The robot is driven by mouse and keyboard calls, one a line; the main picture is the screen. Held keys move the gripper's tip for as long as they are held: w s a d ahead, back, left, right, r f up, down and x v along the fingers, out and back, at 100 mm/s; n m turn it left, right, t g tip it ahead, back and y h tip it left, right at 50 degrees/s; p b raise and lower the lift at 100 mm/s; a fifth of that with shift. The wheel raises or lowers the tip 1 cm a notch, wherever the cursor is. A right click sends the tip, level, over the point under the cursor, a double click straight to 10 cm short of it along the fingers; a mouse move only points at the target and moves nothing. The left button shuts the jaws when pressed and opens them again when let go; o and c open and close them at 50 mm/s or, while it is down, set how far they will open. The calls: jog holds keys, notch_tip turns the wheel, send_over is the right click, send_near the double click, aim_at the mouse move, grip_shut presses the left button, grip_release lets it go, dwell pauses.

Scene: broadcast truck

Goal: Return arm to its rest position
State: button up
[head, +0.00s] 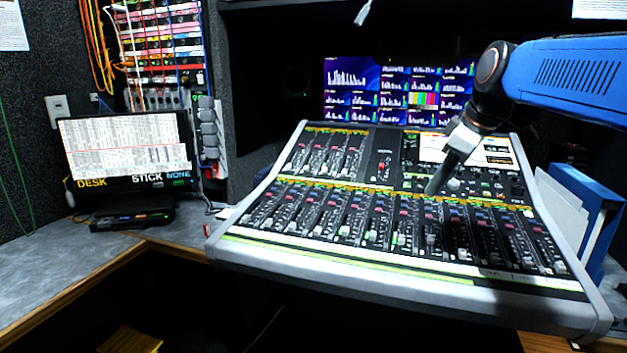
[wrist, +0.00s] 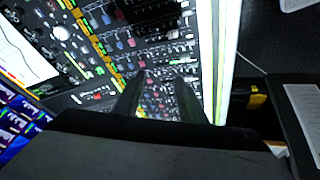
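My gripper (head: 432,190) hangs over the right half of a large mixing console (head: 400,279), at the end of my blue arm, which reaches in from the right. The fingers point down and to the left toward the rows of knobs and faders. In the wrist view my gripper (wrist: 158,84) shows two dark fingers standing apart, with console controls visible between them and nothing held. The head view does not clearly show whether the fingertips touch the console.
Behind the console is a monitor (head: 345,85) with meter graphs. Blue binders (head: 592,195) and papers stand at the right. At the left are a smaller screen (head: 125,150), a black box (head: 132,218) and a patch panel with cables (head: 160,50). The grey left desktop (head: 45,262) has free room.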

jog(key=s+d+f+m+h, duration=0.1)
jog(key=s+f+m, duration=0.9)
jog(key=s+f, duration=1.4)
jog(key=shift+s+f+h, duration=0.4)
jog(key=shift+s+h, duration=0.1)
jog(key=shift+s, duration=0.5)
jog(key=shift+d, duration=0.1)
